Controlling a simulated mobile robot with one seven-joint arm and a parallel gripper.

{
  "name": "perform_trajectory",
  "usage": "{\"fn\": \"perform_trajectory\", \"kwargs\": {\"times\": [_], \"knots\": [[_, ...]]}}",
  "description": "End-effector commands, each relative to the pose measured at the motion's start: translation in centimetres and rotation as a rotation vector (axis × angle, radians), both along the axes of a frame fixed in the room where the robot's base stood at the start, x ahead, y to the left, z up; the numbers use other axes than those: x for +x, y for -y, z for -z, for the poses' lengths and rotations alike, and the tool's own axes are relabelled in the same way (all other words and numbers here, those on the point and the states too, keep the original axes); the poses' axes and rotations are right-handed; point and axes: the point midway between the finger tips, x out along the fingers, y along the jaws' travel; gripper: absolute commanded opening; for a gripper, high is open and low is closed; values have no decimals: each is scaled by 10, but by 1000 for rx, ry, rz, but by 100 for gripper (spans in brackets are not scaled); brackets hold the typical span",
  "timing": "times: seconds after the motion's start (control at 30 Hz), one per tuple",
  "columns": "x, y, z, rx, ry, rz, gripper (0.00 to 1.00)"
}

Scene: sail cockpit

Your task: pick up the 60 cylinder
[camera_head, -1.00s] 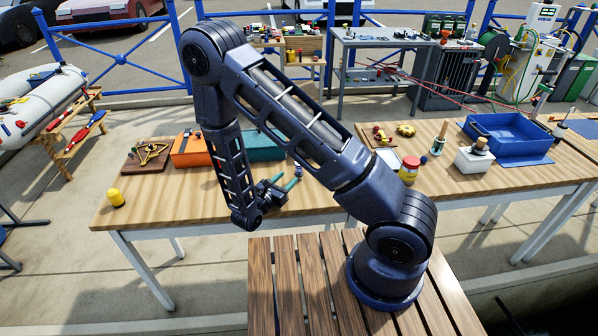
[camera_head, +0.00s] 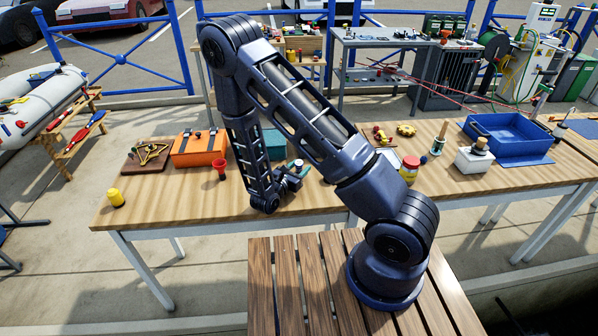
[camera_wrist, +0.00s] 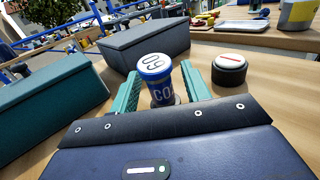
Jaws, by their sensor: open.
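The 60 cylinder (camera_wrist: 155,68) is in the wrist view. It is upright, with a blue body and a white cap printed 60, and partial CO2 lettering shows on its side. My gripper (camera_wrist: 160,80) is open, with one teal finger to the left of the cylinder and the other to its right. I cannot tell whether either finger touches it. The cylinder's lower part is hidden behind my gripper body.
In the wrist view a teal box (camera_wrist: 45,100) is at left, a grey box (camera_wrist: 145,45) behind, and a black round item (camera_wrist: 229,70) right of the cylinder. The head view shows an orange case (camera_head: 199,150), a red cup (camera_head: 219,168) and a jar (camera_head: 409,169) on the table.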

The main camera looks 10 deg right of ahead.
Motion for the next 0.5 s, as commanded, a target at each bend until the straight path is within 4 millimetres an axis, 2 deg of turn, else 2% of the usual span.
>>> {"fn": "perform_trajectory", "kwargs": {"times": [0.07, 0.3, 0.5], "knots": [[0, 0, 0, 0, 0, 0, 47], [0, 0, 0, 0, 0, 0, 2], [0, 0, 0, 0, 0, 0, 0]]}}
